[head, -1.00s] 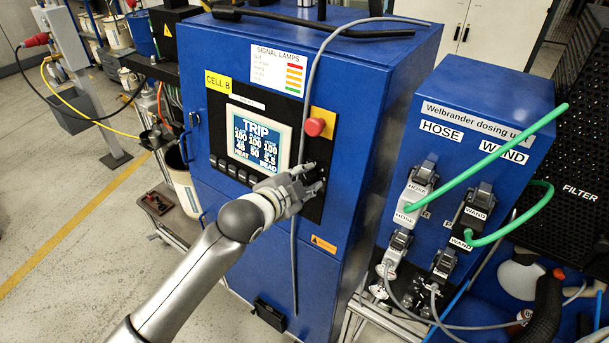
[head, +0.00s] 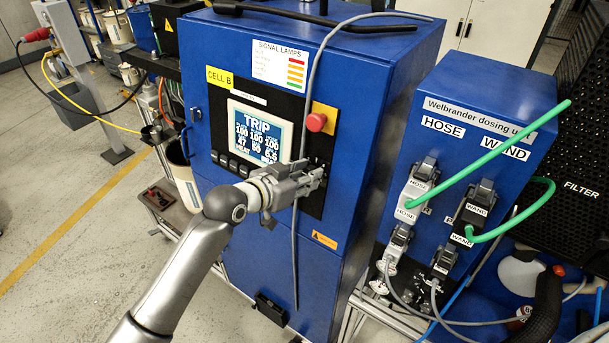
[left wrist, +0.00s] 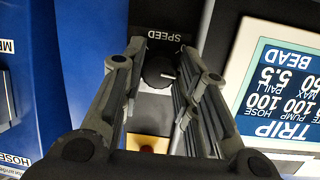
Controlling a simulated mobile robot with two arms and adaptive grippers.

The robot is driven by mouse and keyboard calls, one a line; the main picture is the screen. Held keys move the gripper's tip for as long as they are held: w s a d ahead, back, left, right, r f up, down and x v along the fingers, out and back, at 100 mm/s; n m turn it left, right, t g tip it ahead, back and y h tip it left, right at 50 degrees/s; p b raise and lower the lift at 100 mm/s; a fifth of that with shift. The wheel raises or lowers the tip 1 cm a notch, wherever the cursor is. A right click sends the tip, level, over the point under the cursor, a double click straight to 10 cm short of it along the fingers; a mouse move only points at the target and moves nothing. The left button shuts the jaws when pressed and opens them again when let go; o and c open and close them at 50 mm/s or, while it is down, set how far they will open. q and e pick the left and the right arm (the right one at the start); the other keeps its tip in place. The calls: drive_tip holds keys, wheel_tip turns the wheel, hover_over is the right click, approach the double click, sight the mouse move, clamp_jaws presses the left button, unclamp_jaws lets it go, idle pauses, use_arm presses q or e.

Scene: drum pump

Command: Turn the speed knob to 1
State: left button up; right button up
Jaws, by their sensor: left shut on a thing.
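The speed knob (left wrist: 158,72) is a round black knob with a white pointer line, below the word SPEED, which appears upside down in the left wrist view. My left gripper (left wrist: 162,62) has its two fingers on either side of the knob and is shut on it. In the head view, my left gripper (head: 314,178) reaches the black panel right of the screen and hides the knob. The numbers around the knob cannot be read. My right gripper is in neither view.
The TRIP screen (head: 260,131) is left of my gripper, and a red button on a yellow plate (head: 316,122) is above it. A grey cable (head: 302,110) hangs down the blue cabinet (head: 345,160). The dosing unit (head: 480,110) with green hoses stands at right.

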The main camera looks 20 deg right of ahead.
use_arm(q)
drive_tip(key=shift+f+n, duration=0.2)
drive_tip(key=shift+n, duration=0.1)
idle(0.4)
drive_tip(key=o, duration=1)
drive_tip(key=shift+r, duration=0.1)
drive_tip(key=v, duration=1.2)
drive_tip(key=shift+w+a, duration=0.1)
drive_tip(key=shift+a, duration=0.05)
